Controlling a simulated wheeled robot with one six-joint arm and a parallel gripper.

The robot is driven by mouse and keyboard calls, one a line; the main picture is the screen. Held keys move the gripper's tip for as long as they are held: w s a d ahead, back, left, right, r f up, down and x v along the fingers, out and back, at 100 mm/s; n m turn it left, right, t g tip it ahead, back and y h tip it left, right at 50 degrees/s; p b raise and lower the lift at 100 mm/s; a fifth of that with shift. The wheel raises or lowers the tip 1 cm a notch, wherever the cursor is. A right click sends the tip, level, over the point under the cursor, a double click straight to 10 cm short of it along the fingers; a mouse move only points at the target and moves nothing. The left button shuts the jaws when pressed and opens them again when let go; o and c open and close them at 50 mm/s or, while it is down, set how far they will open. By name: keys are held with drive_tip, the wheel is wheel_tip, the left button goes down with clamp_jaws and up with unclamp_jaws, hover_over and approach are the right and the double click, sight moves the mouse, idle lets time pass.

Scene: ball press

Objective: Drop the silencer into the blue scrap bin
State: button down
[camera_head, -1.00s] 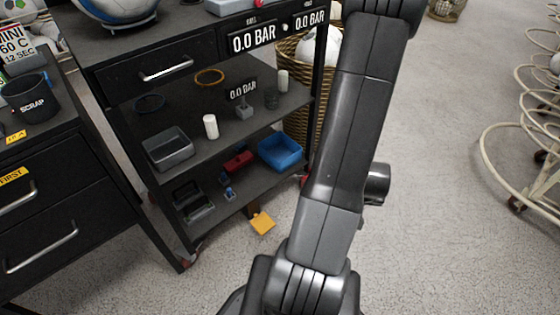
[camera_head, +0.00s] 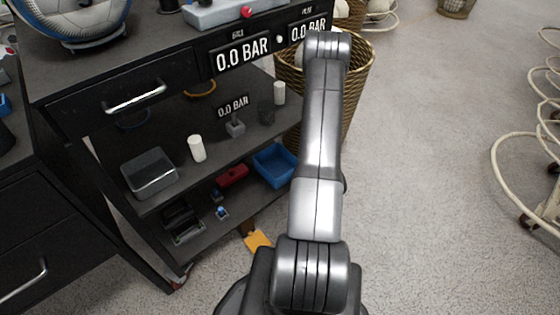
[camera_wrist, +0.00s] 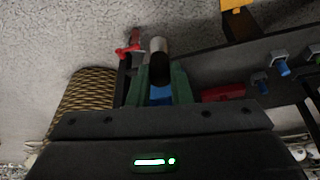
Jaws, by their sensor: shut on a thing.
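In the wrist view my gripper (camera_wrist: 158,76) is shut on a short cylinder with a pale end and a dark end, which looks like the silencer (camera_wrist: 159,50). A blue patch shows between and behind the green fingers, seemingly the blue bin (camera_wrist: 160,95), partly hidden. In the head view the open-topped blue bin (camera_head: 290,174) sits on the cart's lower shelf, close left of my arm. My gripper and the silencer are hidden there. I cannot tell how high the silencer is above the bin.
The black cart (camera_head: 160,215) has an upper shelf with a grey tray (camera_head: 149,174) and a white cylinder (camera_head: 197,149). A red object (camera_head: 232,175) lies left of the bin. A wicker basket (camera_head: 357,90) stands behind my arm.

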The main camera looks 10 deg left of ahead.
drive_tip(key=shift+w+a+f, duration=0.1)
drive_tip(key=shift+w+f, duration=0.05)
drive_tip(key=shift+w, duration=0.35)
drive_tip(key=shift+w+a+f, duration=0.15)
drive_tip(key=shift+w, duration=0.15)
drive_tip(key=w+a+f, duration=0.3)
drive_tip(key=w+a, duration=0.4)
drive_tip(key=w, duration=0.2)
drive_tip(key=w+a+f, duration=0.3)
drive_tip(key=w+a, duration=0.4)
drive_tip(key=w, duration=0.3)
drive_tip(key=shift+w+a+f+b, duration=0.2)
drive_tip(key=shift+a+b, duration=0.2)
drive_tip(key=shift+b, duration=0.05)
drive_tip(key=shift+w+p, duration=0.1)
drive_tip(key=shift+p, duration=0.2)
drive_tip(key=shift+f+b, duration=0.5)
drive_tip(key=shift+f, duration=0.45)
